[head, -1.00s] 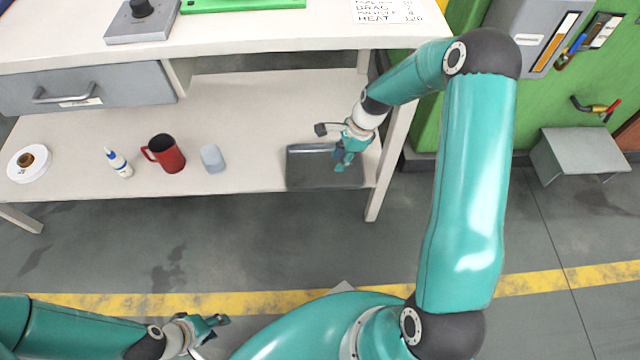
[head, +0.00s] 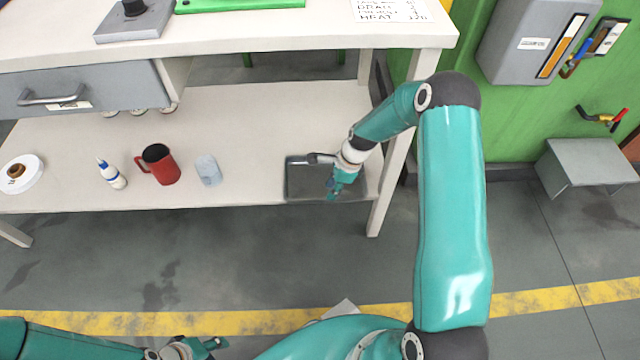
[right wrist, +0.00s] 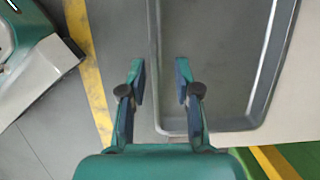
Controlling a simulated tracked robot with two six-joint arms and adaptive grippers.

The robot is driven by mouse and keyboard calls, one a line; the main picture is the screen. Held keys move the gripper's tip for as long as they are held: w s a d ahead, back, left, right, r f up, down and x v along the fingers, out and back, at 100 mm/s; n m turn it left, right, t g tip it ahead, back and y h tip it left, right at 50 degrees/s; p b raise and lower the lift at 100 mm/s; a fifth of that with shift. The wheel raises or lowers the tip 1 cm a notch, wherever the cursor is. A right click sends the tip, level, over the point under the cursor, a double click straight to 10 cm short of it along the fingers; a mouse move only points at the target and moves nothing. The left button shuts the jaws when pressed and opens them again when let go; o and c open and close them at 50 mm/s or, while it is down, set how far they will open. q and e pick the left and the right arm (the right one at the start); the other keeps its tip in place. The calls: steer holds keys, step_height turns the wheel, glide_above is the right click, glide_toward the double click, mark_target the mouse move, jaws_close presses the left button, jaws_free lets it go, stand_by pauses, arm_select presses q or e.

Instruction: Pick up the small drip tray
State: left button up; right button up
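The small drip tray (head: 305,187) is a shallow dark grey tray with a raised rim. It lies at the right end of the lower shelf, along the front edge. My right gripper (head: 335,190) is over its right half, hiding part of it. In the right wrist view the tray (right wrist: 225,65) fills the upper right. There my right gripper (right wrist: 160,80) is open and empty, with one long wall of the tray between its fingertips. Whether the fingers reach down past the rim I cannot tell. My left gripper (head: 200,347) is low at the bottom edge, partly cut off.
A table leg (head: 384,190) is just right of the tray. The tabletop overhangs the shelf.

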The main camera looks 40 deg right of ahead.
mark_target(323, 202)
steer(key=b+x, duration=0.2)
steer(key=x, duration=0.2)
steer(key=shift+a+f, duration=0.15)
steer(key=shift+a, duration=0.1)
steer(key=shift+w+a+f, duration=0.1)
steer(key=shift+f, duration=0.3)
jaws_close()
steer(key=shift+r, duration=0.1)
